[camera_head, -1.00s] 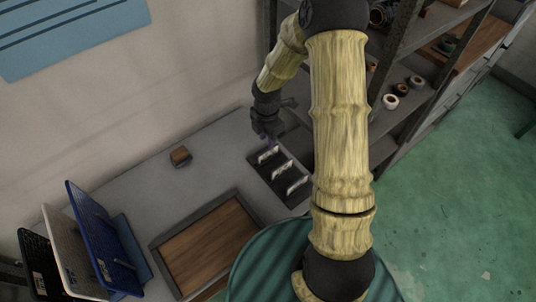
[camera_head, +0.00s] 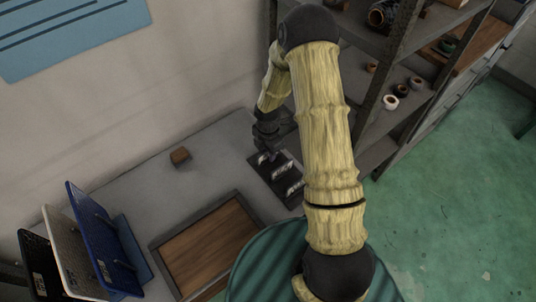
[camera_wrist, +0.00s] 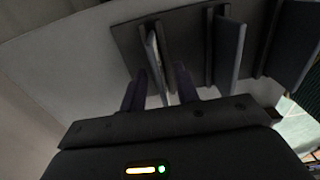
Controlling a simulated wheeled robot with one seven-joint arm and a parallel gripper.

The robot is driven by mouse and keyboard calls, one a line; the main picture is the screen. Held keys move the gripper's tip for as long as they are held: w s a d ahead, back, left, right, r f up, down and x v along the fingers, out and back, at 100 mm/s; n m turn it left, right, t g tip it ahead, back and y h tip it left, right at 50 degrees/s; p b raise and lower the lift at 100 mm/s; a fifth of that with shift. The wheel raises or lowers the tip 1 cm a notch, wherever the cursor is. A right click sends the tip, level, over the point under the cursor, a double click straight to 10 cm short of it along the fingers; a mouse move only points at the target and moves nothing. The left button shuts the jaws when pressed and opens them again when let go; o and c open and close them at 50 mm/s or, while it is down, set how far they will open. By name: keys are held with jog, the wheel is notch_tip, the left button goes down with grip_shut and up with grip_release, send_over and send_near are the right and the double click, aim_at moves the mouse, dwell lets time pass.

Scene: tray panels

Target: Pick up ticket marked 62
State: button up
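Three upright tickets stand in a dark slotted rack (camera_head: 267,183) on the grey table in the head view: a far ticket (camera_head: 263,158), a middle ticket (camera_head: 281,168) and a near ticket (camera_head: 294,187). Their markings are too small to read, so I cannot tell which one is 62. My gripper (camera_head: 270,153) is over the rack's far part, partly hiding the tickets there. In the wrist view my gripper (camera_wrist: 160,88) is open, with its two fingers apart on either side of a pale, thin ticket (camera_wrist: 153,58). Two more upright panels stand to the right.
A wood-bottomed tray (camera_head: 210,245) lies in front of the rack. A small brown block (camera_head: 180,156) sits on the table to the left. Blue and white panels (camera_head: 98,240) stand at the far left. A shelf unit (camera_head: 385,115) rises close on the right.

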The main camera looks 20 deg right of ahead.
dwell(0.5)
grip_shut()
notch_tip(320, 180, up, 10)
dwell(0.6)
dwell(0.4)
